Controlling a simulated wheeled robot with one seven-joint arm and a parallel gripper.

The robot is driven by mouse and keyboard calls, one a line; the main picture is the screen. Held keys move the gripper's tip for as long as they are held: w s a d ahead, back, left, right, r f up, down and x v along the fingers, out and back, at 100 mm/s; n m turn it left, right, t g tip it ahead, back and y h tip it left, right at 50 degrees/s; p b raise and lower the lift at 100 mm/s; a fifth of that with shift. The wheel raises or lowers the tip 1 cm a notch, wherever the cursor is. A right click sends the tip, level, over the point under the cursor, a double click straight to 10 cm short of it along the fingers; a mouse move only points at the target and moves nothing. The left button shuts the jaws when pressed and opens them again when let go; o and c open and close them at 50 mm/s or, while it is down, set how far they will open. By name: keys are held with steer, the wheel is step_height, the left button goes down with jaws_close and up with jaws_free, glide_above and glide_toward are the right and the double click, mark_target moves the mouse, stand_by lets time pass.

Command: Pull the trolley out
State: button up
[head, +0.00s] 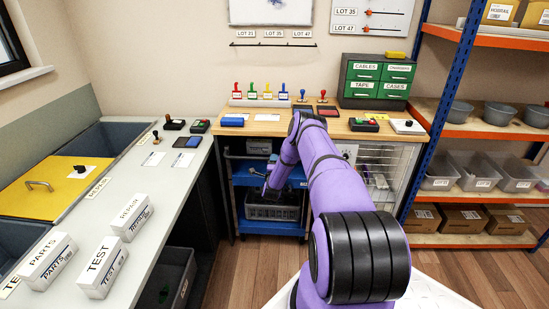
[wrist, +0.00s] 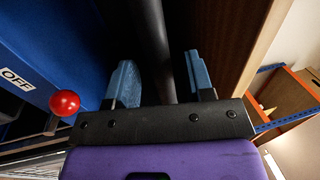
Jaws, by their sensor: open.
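The blue trolley (head: 250,181) stands in the bay under the wooden workbench, with a dark crate (head: 272,212) on its lower level. My arm reaches down in front of it, and the gripper end is hard to make out in the head view. In the wrist view my gripper (wrist: 160,66) is open, its two blue-grey fingers apart. A dark round bar (wrist: 152,35) runs between the fingers, with a visible gap on the right finger's side. A blue panel (wrist: 40,40) with an OFF label and a red ball knob (wrist: 64,103) are at the left.
A wooden panel (wrist: 240,50) is close right of the fingers. A wire-fronted unit (head: 385,165) stands right of the bay, and a grey counter (head: 165,180) with white boxes is on the left. Orange shelving (head: 480,130) is at the right. Wood floor (head: 235,270) before the trolley is clear.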

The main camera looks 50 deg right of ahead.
steer(key=shift+x, duration=1.9)
steer(key=shift+c, duration=0.2)
jaws_close()
